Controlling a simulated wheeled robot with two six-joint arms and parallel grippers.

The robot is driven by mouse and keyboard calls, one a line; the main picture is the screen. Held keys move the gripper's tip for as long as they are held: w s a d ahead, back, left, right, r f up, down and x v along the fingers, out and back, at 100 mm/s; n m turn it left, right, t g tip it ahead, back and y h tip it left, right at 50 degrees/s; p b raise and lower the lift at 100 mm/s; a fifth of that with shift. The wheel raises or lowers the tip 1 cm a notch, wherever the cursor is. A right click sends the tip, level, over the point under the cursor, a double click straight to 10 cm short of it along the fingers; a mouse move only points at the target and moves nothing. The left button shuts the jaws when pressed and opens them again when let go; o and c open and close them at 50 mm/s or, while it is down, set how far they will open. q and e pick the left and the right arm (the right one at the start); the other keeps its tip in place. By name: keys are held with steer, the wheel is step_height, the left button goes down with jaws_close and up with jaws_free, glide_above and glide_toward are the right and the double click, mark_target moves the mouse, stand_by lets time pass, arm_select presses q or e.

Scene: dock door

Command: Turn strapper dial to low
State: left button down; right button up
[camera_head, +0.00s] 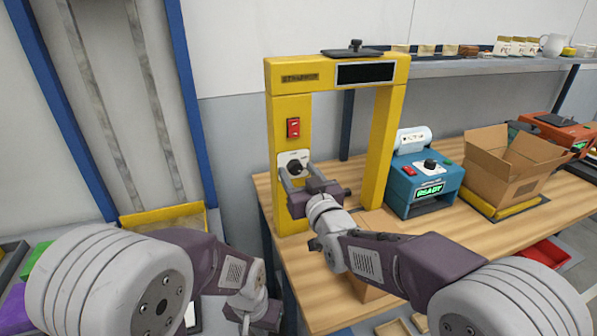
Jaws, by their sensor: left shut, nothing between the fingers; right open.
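The yellow strapper frame (391,120) stands on the wooden bench. Its black dial (295,167) sits on a pale plate on the left post, below a red switch (293,128). The dial's pointer and the plate's lettering are too small to read. My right gripper (296,174) is open in front of the dial, with one finger on each side of it. I cannot tell whether the fingers touch it. My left gripper (262,318) is shut and empty, low in the view near the bench's left edge.
A teal machine (408,190) with a green READY display stands right of the strapper. An open cardboard box (500,180) is beyond it. A shelf (470,66) holds small items above.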

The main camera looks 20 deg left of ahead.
jaws_close()
